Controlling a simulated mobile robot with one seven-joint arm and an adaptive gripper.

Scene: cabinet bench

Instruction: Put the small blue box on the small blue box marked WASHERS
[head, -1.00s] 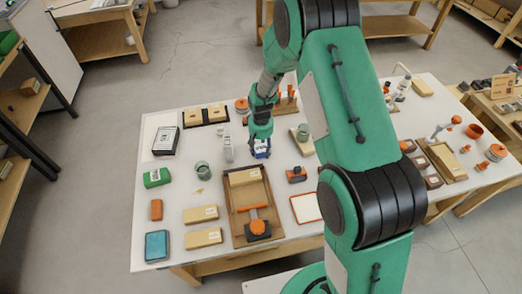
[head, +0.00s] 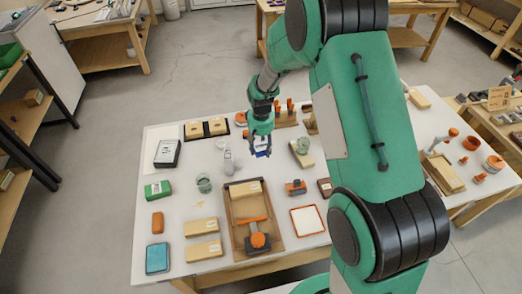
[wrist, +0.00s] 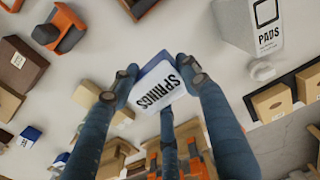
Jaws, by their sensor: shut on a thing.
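In the wrist view another small blue box with a white top (wrist: 28,137) stands at the lower left, apart from my gripper. Its label is too small to read, so I cannot tell whether it is the one marked WASHERS.
A white box marked PADS (wrist: 255,25) stands close by. A dark tray (head: 206,139) with tan boxes lies at the back left, and a wooden tray (head: 239,237) lies in front. My arm hides part of the table.

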